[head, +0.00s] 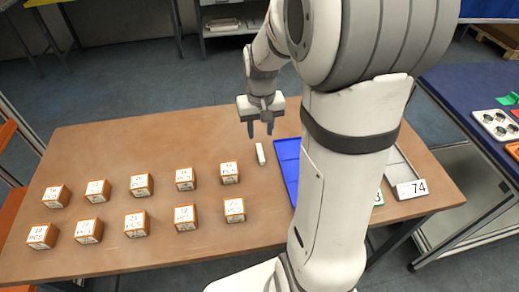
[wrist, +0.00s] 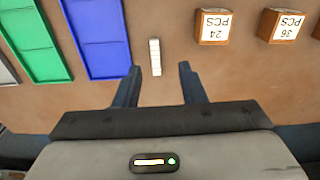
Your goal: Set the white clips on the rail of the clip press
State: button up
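My gripper (head: 260,129) is open and empty above the brown table. Its two dark blue fingers also show in the wrist view (wrist: 159,70), spread apart. A small white bar-shaped piece (head: 261,154) lies on the table just in front of the gripper. In the wrist view the white piece (wrist: 155,57) sits between the fingertips in the picture, with brown gaps on both sides; touching is not seen. I cannot tell whether it is a clip. No clip press or rail can be made out in either view.
Several orange-and-white labelled boxes (head: 140,184) stand in two rows on the left of the table (head: 120,138). A blue tray (head: 288,165), a green tray (wrist: 38,45) and a grey tray (head: 399,165) lie at the right, partly behind my arm. The table's back left is clear.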

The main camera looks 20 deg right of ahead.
jog(key=s+a+r+n+t, duration=0.1)
jog(key=s+a+r, duration=0.2)
jog(key=s+r, duration=0.2)
jog(key=s, duration=0.3)
jog(key=shift+a+r, duration=0.25)
jog(key=shift+a, duration=0.15)
jog(key=shift+n+t, duration=0.4)
jog(key=shift+t, duration=0.3)
jog(key=s+a, duration=0.1)
jog(key=s, duration=0.1)
jog(key=s+r, duration=0.1)
jog(key=s, duration=0.1)
jog(key=s+a, duration=0.1)
jog(key=s, duration=0.2)
jog(key=shift+s+a+r, duration=0.1)
jog(key=shift+a+r, duration=0.05)
jog(key=shift+a, duration=0.2)
